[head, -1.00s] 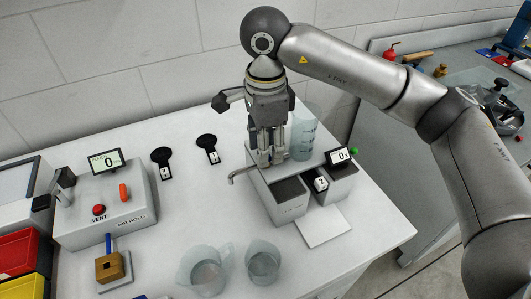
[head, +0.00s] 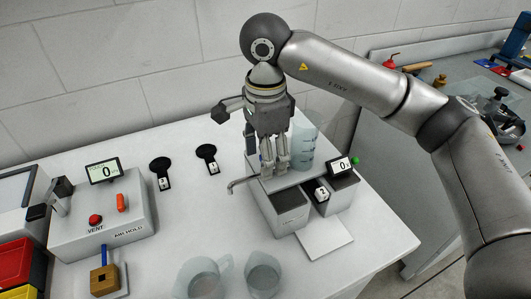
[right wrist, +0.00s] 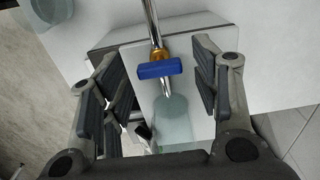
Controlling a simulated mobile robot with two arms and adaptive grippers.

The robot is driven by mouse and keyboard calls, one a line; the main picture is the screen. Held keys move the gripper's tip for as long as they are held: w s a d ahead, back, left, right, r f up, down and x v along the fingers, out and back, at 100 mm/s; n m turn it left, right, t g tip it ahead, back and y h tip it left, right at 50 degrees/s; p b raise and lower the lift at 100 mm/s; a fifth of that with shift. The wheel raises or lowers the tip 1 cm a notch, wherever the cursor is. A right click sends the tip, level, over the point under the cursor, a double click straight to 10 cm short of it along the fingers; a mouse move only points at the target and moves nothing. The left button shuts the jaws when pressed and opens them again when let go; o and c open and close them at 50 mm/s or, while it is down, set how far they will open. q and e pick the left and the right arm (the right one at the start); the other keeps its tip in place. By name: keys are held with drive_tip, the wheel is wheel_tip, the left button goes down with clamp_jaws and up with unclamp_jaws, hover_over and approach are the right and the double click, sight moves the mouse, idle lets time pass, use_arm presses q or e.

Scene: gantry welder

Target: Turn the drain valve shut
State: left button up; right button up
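The drain valve's blue handle (right wrist: 159,69) shows in the right wrist view, on a brass body below a shiny metal pipe (right wrist: 152,22). The handle lies crosswise to the pipe. My right gripper (right wrist: 158,88) is open, with a finger on each side of the handle and visible gaps between. In the head view my right gripper (head: 274,165) points down over the grey two-block station (head: 281,210) and hides the valve there. My left gripper is not in view.
A graduated beaker (head: 303,147) stands just behind my right gripper. Two clear jugs (head: 203,279) (head: 263,274) stand at the front. A vent box (head: 103,218) stands at left. The table's middle is clear.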

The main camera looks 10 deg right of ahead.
wheel_tip(320, 180, up, 12)
idle(0.7)
drive_tip(key=shift+f, duration=0.1)
